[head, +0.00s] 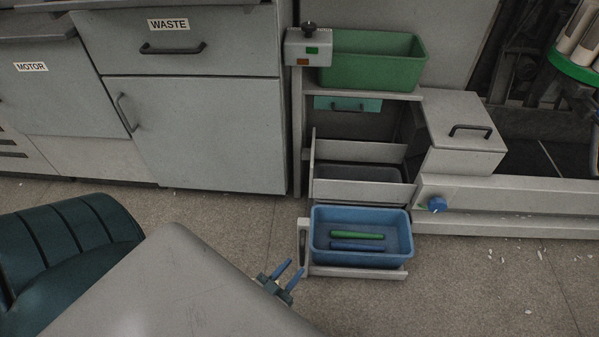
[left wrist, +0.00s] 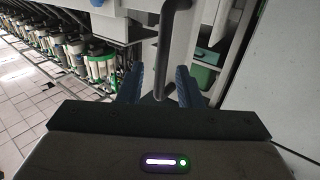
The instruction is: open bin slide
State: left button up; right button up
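A blue bin (head: 325,262) sits on a low pale slide (head: 385,273) at the foot of the grey frame. It holds a green tube (head: 357,236) and a blue tube (head: 357,247). My left gripper (head: 294,272), with blue fingers, is at the handle's lower left. In the left wrist view its fingers (left wrist: 160,82) are apart, and a dark-looking bar handle (left wrist: 167,45) runs between them. I cannot tell whether they touch it. My right gripper is not in view.
Above the slide are a second pale-fronted slide (head: 360,190) and a green bin (head: 385,70) on a shelf. A blue knob (head: 437,204) sticks out to the right. Grey cabinets (head: 205,130) stand at the left. The floor (head: 470,290) right of the slide is clear apart from scraps.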

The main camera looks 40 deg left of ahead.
pick_arm(q)
jog(key=s, duration=0.5)
jog(key=shift+s+a+p, duration=0.1)
jog(key=shift+s+p, duration=0.2)
jog(key=shift+s, duration=0.1)
